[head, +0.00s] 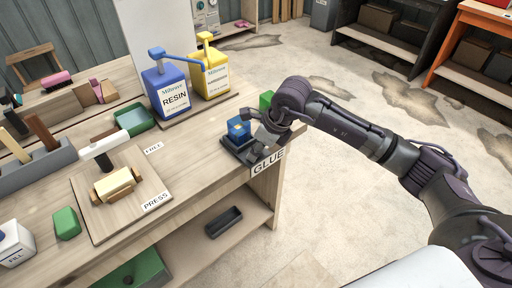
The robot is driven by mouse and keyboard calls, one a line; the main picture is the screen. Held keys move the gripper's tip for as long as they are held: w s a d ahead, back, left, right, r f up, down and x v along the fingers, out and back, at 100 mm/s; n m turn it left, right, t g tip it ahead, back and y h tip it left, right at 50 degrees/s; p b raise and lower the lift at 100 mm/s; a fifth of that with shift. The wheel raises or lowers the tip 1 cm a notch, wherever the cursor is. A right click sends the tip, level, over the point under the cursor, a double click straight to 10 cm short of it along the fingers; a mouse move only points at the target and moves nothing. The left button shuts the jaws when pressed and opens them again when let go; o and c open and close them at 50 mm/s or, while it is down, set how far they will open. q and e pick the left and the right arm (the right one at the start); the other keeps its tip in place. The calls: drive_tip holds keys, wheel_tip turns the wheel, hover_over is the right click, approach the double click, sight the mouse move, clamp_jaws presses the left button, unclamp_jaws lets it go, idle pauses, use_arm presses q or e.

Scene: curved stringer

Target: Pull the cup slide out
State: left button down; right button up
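A dark slide-like base (234,153) sits at the table's right edge, behind the GLUE label (268,161). A small blue cup-like piece (238,128) stands on it. My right gripper (260,150) reaches in from the right and is at the front right side of this base, pointing down. Its fingers are small and dark against the dark base, so I cannot tell whether they touch or grip it. My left gripper is not in view.
Blue RESIN (173,98) and yellow (212,81) pump bottles stand behind on the wooden table (190,165). A green block (266,100) is beside my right wrist. The PRESS board (95,215) lies left. A dark tray (224,222) is on the lower shelf.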

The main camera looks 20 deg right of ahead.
drive_tip(key=shift+o, duration=1)
drive_tip(key=shift+s, duration=0.1)
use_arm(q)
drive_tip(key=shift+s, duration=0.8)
use_arm(e)
drive_tip(key=v, duration=1.2)
